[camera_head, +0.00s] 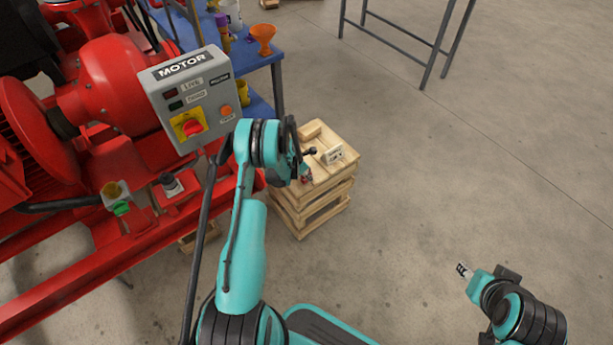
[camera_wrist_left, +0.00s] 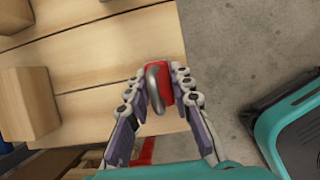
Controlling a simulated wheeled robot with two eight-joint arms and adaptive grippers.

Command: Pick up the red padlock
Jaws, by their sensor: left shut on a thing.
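The red padlock (camera_wrist_left: 165,82) with its grey shackle sits between the two fingers of my left gripper (camera_wrist_left: 160,90) in the left wrist view. The fingers are shut on it from both sides, above the wooden crate top. In the head view my left gripper (camera_head: 302,170) is at the near left part of the crate top, mostly hidden by my own arm, and only a small bit of red shows there. I cannot tell whether the padlock touches the wood. My right gripper (camera_head: 462,269) is over the floor at lower right, too small to tell open from shut.
The wooden crate (camera_head: 322,205) bears a wooden block (camera_head: 310,131), a small white labelled item (camera_head: 332,154) and a dark-knobbed item. A grey motor control box (camera_head: 194,98) and red pump skid stand at left. A blue bench (camera_head: 250,62) is behind.

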